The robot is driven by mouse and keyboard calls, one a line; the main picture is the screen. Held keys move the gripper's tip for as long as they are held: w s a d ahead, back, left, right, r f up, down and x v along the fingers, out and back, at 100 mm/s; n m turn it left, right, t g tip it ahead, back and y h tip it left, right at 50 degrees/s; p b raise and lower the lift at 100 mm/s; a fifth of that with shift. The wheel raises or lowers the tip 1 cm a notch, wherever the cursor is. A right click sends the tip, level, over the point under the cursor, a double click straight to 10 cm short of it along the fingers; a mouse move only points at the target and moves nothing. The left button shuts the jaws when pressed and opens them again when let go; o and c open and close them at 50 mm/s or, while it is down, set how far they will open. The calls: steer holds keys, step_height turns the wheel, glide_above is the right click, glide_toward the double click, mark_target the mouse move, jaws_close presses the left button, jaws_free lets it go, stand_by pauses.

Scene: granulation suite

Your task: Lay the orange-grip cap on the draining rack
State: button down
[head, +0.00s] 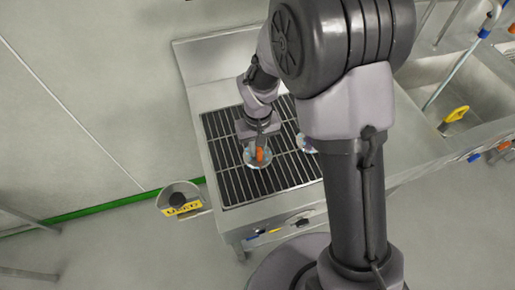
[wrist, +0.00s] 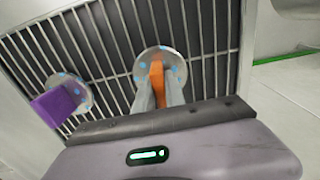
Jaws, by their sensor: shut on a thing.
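The orange-grip cap (head: 252,159) is a round silvery disc with blue marks and an upright orange grip. My gripper (head: 261,146) is above it, with the cap over the bars of the draining rack (head: 228,184). In the wrist view my two grey fingers (wrist: 158,92) are shut on the orange grip (wrist: 156,75), and the disc (wrist: 176,66) shows behind them, at or just above the bars. I cannot tell whether the disc touches the rack. The fingers hide part of the disc.
A second cap with a purple grip (wrist: 60,103) lies on the rack to the left in the wrist view. In the head view it is partly hidden behind my arm. A bin with a yellow label (head: 182,209) is left of the rack. A sink with a yellow-handled item (head: 456,114) is at right.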

steer(key=shift+r, duration=0.1)
steer(key=c, duration=1.4)
jaws_free()
steer(key=s+d+r+m+t+y+p, duration=0.1)
steer(key=s+d+r+m+p, duration=0.1)
steer(key=r, duration=0.9)
steer(key=s+d+r+m+t+p, duration=0.1)
steer(key=s+d+r+p, duration=0.15)
steer(key=r, duration=0.95)
steer(key=s+d+r+m+t, duration=0.2)
steer(key=s+r, duration=0.1)
steer(key=s, duration=0.3)
steer(key=s+d+r+m+t+y, duration=0.1)
steer(key=s+d+r+m, duration=0.1)
steer(key=s, duration=0.4)
steer(key=shift+s+r+m+t+b, duration=0.3)
steer(key=shift+s+r+t, duration=0.1)
steer(key=shift+r, duration=0.05)
